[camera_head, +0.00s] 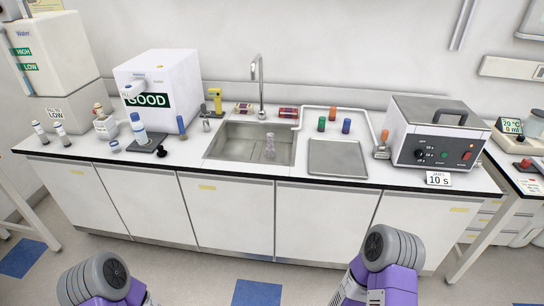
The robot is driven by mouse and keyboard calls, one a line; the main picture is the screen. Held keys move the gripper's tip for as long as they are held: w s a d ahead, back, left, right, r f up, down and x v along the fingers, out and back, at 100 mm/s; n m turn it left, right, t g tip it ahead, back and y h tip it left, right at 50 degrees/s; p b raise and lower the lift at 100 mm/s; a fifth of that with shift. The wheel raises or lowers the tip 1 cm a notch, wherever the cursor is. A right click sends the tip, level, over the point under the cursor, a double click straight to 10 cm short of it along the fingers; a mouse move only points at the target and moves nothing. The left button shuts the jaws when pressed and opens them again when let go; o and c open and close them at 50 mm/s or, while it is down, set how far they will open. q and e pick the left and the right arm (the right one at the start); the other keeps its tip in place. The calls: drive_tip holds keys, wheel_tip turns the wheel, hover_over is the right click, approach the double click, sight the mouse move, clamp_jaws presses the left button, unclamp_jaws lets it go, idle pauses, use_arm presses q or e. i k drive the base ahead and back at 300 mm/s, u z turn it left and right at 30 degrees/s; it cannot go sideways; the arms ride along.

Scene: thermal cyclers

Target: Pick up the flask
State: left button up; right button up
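A small clear flask (270,147) stands in the metal sink basin (228,148), near the basin's right side. It looks upright and is partly see-through. Only purple and grey links of my two arms show at the bottom edge, well in front of the counter and apart from the flask. Neither of my grippers is in view.
A tall faucet (260,88) rises behind the sink. A white dispenser marked GOOD (165,85) stands left. Right of the sink are a drain tray (335,158), several coloured-cap tubes, and a grey water bath (436,135). Floor before the cabinets is clear.

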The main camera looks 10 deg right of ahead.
sight(270, 151)
drive_tip(key=z, duration=0.55)
drive_tip(key=i, duration=0.95)
drive_tip(key=u, duration=0.65)
